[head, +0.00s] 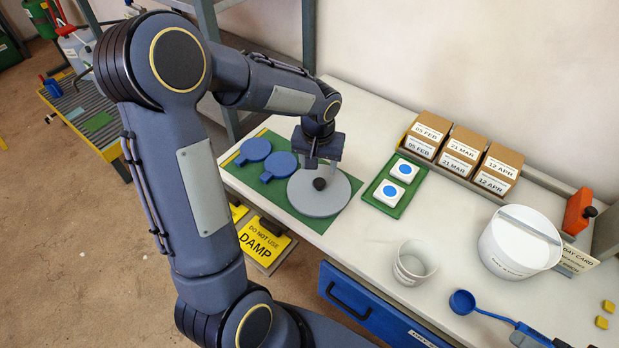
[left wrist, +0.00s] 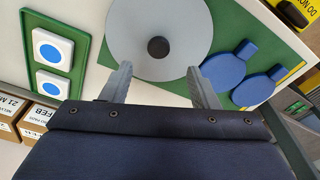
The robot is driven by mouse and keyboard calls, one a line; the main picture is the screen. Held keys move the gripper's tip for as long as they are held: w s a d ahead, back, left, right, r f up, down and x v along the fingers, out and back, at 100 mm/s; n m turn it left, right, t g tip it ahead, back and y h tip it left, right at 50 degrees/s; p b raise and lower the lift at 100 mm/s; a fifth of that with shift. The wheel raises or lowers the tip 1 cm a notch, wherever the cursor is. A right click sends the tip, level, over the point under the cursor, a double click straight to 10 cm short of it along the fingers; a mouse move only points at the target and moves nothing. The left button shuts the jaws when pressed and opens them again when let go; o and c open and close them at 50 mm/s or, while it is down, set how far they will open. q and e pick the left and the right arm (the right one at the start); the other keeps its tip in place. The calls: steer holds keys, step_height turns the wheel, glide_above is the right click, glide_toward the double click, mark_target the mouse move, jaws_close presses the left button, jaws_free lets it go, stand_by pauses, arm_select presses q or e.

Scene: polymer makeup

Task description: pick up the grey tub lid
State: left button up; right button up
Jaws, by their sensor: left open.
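The grey tub lid (head: 320,202) is a round flat disc with a dark knob (head: 319,184) at its centre. It lies on a green mat (head: 237,174) on the white bench. My left gripper (head: 320,170) is above the lid, close to the knob. In the left wrist view the lid (left wrist: 130,40) and its knob (left wrist: 158,47) show beyond the fingers. My left gripper (left wrist: 158,80) is open there, with a finger to each side and nothing between the tips. The white tub (head: 500,245) stands at the right of the bench. My right gripper is not in view.
Two blue paddle-shaped pieces (head: 280,163) lie beside the lid on the mat. A green tray (head: 384,205) holds two white blocks with blue dots. Behind it stand labelled brown boxes (head: 462,149). A white cup (head: 414,262) and a blue scoop (head: 463,302) are nearer the front.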

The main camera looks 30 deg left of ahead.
mark_target(320, 182)
arm_select(q)
steer(key=shift+d+f, duration=0.1)
steer(key=shift+f, duration=0.4)
steer(key=f, duration=0.2)
steer(key=f+p, duration=0.1)
steer(key=f, duration=0.1)
steer(key=w+f, duration=0.1)
steer(key=f, duration=0.1)
steer(key=shift+f+p, duration=0.15)
steer(key=shift+p, duration=0.2)
steer(key=c, duration=1)
steer(key=shift+c, duration=0.2)
steer(key=shift+r, duration=0.2)
